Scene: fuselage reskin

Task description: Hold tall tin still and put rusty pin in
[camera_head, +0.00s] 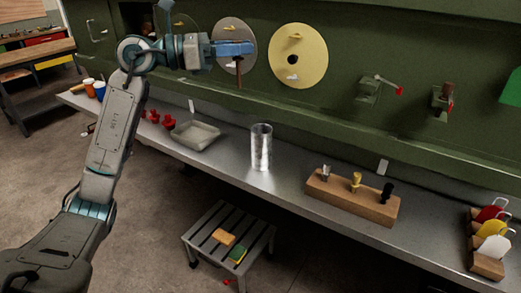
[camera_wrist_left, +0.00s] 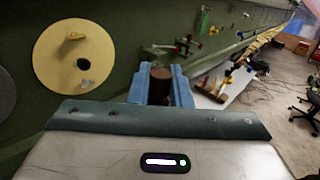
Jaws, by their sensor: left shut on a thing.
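The tall tin (camera_head: 261,148), a shiny metal cylinder, stands upright on the grey shelf, with nothing touching it. My left gripper (camera_head: 248,48) is raised well above the shelf, above and slightly left of the tin. Its blue fingers are shut on the rusty pin (camera_head: 239,66), a thin brown rod that hangs down below them. In the left wrist view the brown end of the rusty pin (camera_wrist_left: 159,88) shows between the two fingers (camera_wrist_left: 161,84). My right gripper is in neither view.
The grey shelf (camera_head: 300,170) runs along the green wall. A shallow tray (camera_head: 195,135) stands left of the tin, and a wooden block (camera_head: 350,196) with upright pegs stands right. A yellow disc (camera_head: 312,58) is on the wall beside my left gripper. A slatted stool (camera_head: 205,240) stands in front.

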